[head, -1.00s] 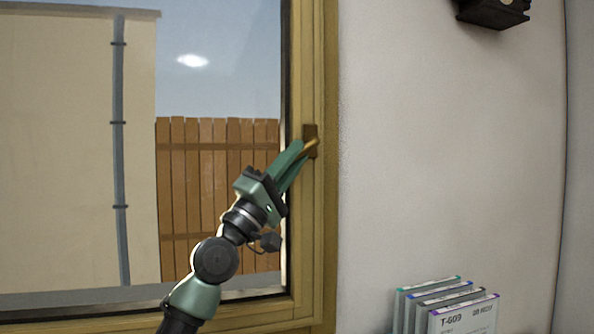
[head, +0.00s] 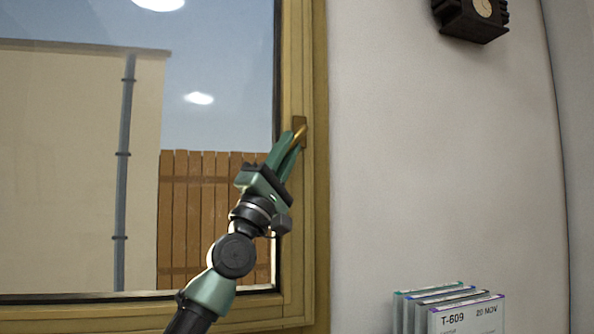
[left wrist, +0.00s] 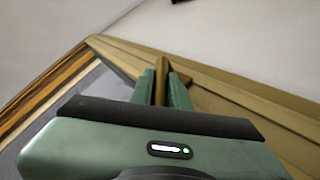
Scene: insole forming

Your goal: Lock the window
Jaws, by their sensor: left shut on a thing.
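The window (head: 215,100) has a wooden frame (head: 316,200) and fills the left of the head view. Its brass-coloured handle (head: 299,133) sits on a brown plate (head: 300,122) on the right side of the frame. My left gripper (head: 293,138) is shut on the handle; its fingers cover much of it. In the left wrist view the handle (left wrist: 160,88) shows between the two green fingers of the left gripper (left wrist: 161,92). The handle's exact angle is hard to tell behind the fingers. My right gripper is not in view.
A pale wall (head: 420,150) lies right of the window. A dark wall-mounted device (head: 470,20) is at the top right. Several upright labelled panels (head: 465,312) stand at the bottom right. A wooden fence (head: 205,210) shows through the glass.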

